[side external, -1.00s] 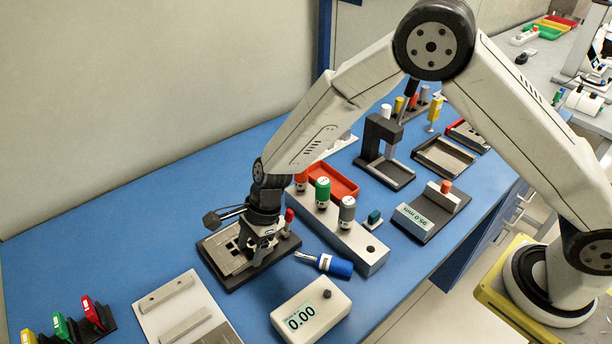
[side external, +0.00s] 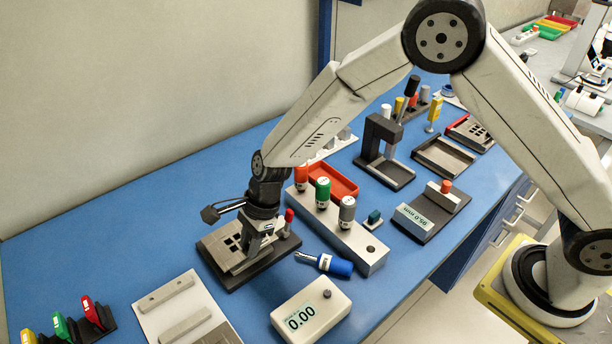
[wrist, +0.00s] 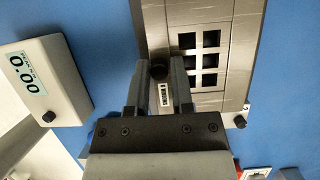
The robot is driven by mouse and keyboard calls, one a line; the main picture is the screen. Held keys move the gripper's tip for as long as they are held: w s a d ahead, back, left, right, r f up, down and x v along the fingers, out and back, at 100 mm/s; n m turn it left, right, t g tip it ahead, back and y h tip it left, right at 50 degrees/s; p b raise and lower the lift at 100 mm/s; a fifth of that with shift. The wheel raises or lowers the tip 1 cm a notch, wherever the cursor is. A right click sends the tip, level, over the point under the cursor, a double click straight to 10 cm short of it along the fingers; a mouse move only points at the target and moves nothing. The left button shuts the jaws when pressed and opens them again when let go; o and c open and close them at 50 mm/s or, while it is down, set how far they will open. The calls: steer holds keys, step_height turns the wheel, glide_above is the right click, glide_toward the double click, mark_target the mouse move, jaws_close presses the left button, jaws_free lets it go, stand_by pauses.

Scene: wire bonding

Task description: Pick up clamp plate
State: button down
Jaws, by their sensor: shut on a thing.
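The clamp plate (wrist: 212,92) is a grey metal plate with several square windows, seen under my gripper in the wrist view. In the side view the clamp plate (side external: 227,245) is over the dark base block (side external: 233,284), partly hidden by my gripper. My gripper (wrist: 158,82) is shut on the clamp plate at its near edge, where a black knob (wrist: 159,71) and a small white label show between the fingers. In the side view my gripper (side external: 253,248) is low over the block. I cannot tell whether the plate is clear of it.
A blue-handled screwdriver (side external: 335,265) lies just right of the block. A white gauge box (side external: 312,310) reading 0.00 stands in front. Blue table is free at left.

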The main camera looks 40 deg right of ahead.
steer(key=s+d+r, duration=0.6)
steer(key=s+r, duration=0.5)
steer(key=s, duration=0.1)
steer(key=shift+s+r, duration=0.2)
steer(key=shift+s, duration=0.05)
steer(key=shift+d, duration=0.1)
